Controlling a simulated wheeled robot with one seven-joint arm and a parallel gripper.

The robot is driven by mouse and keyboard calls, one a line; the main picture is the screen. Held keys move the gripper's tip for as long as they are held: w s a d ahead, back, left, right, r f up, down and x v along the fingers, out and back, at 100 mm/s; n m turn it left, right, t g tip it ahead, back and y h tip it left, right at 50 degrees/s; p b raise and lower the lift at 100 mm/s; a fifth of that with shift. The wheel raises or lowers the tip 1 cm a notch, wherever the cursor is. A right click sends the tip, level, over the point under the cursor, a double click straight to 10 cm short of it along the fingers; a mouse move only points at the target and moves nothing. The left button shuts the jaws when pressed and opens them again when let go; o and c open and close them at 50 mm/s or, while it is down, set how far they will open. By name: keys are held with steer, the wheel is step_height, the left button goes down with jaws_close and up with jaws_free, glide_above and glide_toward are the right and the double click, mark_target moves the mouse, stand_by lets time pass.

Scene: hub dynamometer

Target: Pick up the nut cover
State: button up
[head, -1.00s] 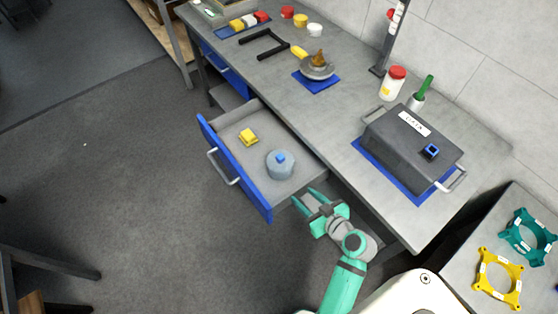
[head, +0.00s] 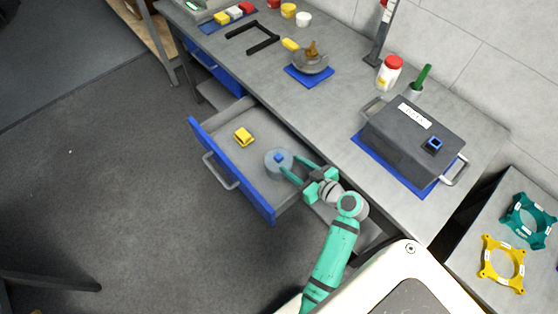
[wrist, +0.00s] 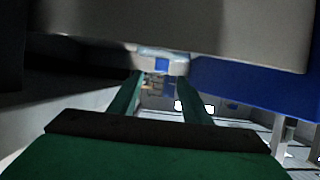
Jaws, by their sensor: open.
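The round, pale blue cover (head: 276,163) with a small blue square knob on top, which looks like the nut cover, lies in the open drawer (head: 252,186). My gripper (head: 292,164) reaches over the drawer's right side, its green fingers spread and their tips at the cover's right edge. In the wrist view, the blue knob (wrist: 161,65) shows just beyond the gap between the fingertips (wrist: 161,79). The fingers hold nothing. I cannot tell whether they touch the cover.
A yellow part (head: 243,136) lies in the drawer, left of the cover. The workbench (head: 335,125) stands behind the drawer, with a dark grey box (head: 400,145) on a blue mat. Yellow (head: 501,264) and green (head: 528,220) frames lie on the right-hand table.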

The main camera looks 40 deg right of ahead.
mark_target(281, 159)
steer(key=shift+x, duration=3.2)
steer(key=shift+a, duration=0.1)
jaws_close()
